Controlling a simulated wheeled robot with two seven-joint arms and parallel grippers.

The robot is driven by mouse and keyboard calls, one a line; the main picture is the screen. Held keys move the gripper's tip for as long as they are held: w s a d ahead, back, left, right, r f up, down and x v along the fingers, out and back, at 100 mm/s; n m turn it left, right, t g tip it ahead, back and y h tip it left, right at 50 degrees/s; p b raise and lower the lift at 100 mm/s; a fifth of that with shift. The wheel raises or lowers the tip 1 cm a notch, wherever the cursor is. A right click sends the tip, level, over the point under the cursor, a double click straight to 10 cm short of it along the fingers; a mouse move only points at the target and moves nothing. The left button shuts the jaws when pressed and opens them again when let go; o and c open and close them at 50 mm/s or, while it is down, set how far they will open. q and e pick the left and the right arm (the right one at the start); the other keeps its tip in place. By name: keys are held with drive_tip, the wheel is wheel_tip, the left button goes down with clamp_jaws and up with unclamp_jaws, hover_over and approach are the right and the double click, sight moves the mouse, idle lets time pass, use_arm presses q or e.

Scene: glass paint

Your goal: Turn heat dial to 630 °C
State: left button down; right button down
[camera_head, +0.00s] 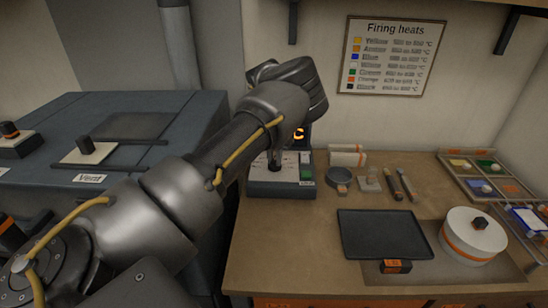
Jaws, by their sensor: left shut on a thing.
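A small control box (283,188) with a light top panel and a dark front stands at the left end of the wooden bench. It has a green patch on its right side. My left arm reaches across from the left, and my left gripper (274,162) points down at the box's top, shut on what appears to be the heat dial. The wrist and fingers hide most of the dial and its pointer, and I cannot read its setting. My right gripper is not in view.
A firing heats chart (391,56) hangs on the wall. A dark tray (384,234), a white round lidded pot (472,238), small tools and a paint tray (475,166) lie to the right.

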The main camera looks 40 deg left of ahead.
sight(274, 160)
use_arm(q)
drive_tip(key=shift+m, duration=0.9)
drive_tip(key=c, duration=1.4)
unclamp_jaws()
drive_tip(key=shift+o, duration=0.2)
wheel_tip(274, 160, up, 11)
drive_tip(key=b, duration=0.1)
drive_tip(key=shift+f, duration=0.1)
